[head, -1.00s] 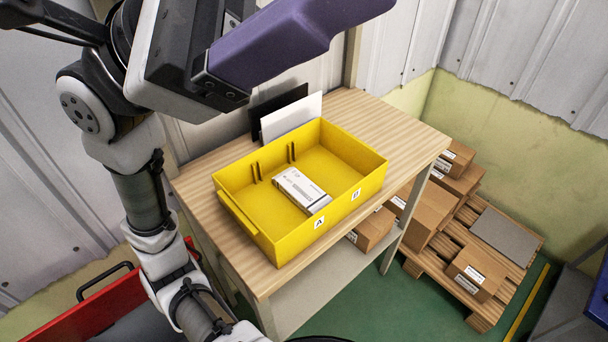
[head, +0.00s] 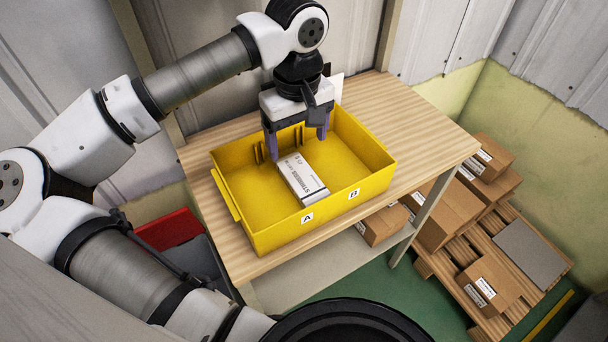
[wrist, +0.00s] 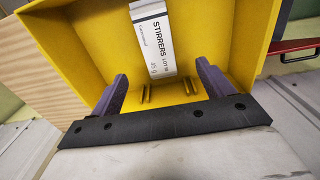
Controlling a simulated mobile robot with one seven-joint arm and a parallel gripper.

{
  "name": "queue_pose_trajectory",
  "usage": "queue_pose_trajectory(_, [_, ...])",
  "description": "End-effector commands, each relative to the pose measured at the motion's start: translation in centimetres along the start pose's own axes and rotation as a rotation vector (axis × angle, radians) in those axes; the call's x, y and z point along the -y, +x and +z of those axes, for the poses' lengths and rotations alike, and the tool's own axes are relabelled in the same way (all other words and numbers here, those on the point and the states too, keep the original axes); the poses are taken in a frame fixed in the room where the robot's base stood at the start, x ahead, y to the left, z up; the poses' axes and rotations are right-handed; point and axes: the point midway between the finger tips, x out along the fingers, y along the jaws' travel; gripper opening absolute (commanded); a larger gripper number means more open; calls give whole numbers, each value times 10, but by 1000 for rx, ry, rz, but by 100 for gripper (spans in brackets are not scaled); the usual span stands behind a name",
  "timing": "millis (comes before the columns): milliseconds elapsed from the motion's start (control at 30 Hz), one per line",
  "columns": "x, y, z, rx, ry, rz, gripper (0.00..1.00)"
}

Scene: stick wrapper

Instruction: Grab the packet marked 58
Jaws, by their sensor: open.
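A white packet (head: 301,180) lies flat in a yellow bin (head: 278,236). In the wrist view the packet (wrist: 152,36) reads "STIRRERS LOT" with a small number that I cannot read for sure. My gripper (head: 298,138) points down over the back part of the bin, with its purple fingers apart and nothing between them. In the wrist view the gripper's fingers (wrist: 162,72) spread to either side of the packet's near end, which lies ahead of them. The packet looks free of the fingers.
The bin's front wall carries labels A (head: 307,218) and B (head: 353,193). Ridges (head: 258,152) stand at its back wall. The bin sits on a wooden table (head: 405,110). A white panel (head: 337,88) stands behind it. Cardboard boxes (head: 440,215) are at the right.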

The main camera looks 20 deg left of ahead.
Motion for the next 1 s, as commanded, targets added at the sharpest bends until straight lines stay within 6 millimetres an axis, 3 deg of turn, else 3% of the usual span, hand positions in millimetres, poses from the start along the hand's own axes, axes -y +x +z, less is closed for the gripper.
queue_pose_trajectory(200, [-1,36,1,3,1,2,80])
queue_pose_trajectory(467, [-2,55,3,4,1,4,80])
queue_pose_trajectory(700, [-5,90,5,4,0,6,80])
queue_pose_trajectory(1000, [-5,98,4,1,1,7,80])
